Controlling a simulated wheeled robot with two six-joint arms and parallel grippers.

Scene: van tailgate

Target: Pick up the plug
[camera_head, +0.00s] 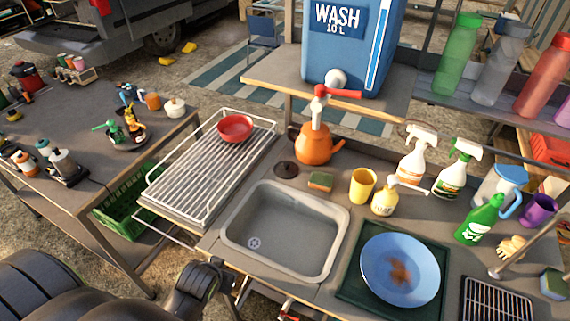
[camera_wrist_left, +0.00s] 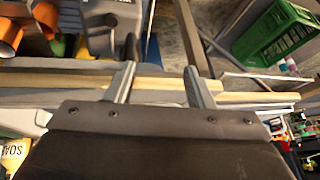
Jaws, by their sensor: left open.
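The plug appears to be the small dark round disc (camera_head: 286,169) lying flat on the counter behind the sink. It sits left of the sponge and in front of the orange kettle. The grey sink (camera_head: 285,232) is empty, and its drain shows at the bottom left. My left arm enters the head view at the lower left, in front of the counter, well short of the disc. In the left wrist view my left gripper (camera_wrist_left: 160,83) is open, with nothing between its fingers. I cannot make out the disc in that view. My right gripper is not in view.
An orange kettle (camera_head: 313,148), sponge (camera_head: 320,181) and yellow cup (camera_head: 362,185) stand around the disc. A wire dish rack (camera_head: 207,165) with a red bowl (camera_head: 235,127) is on the left. A blue plate (camera_head: 400,270) lies right of the sink. The red tap overhangs the kettle.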

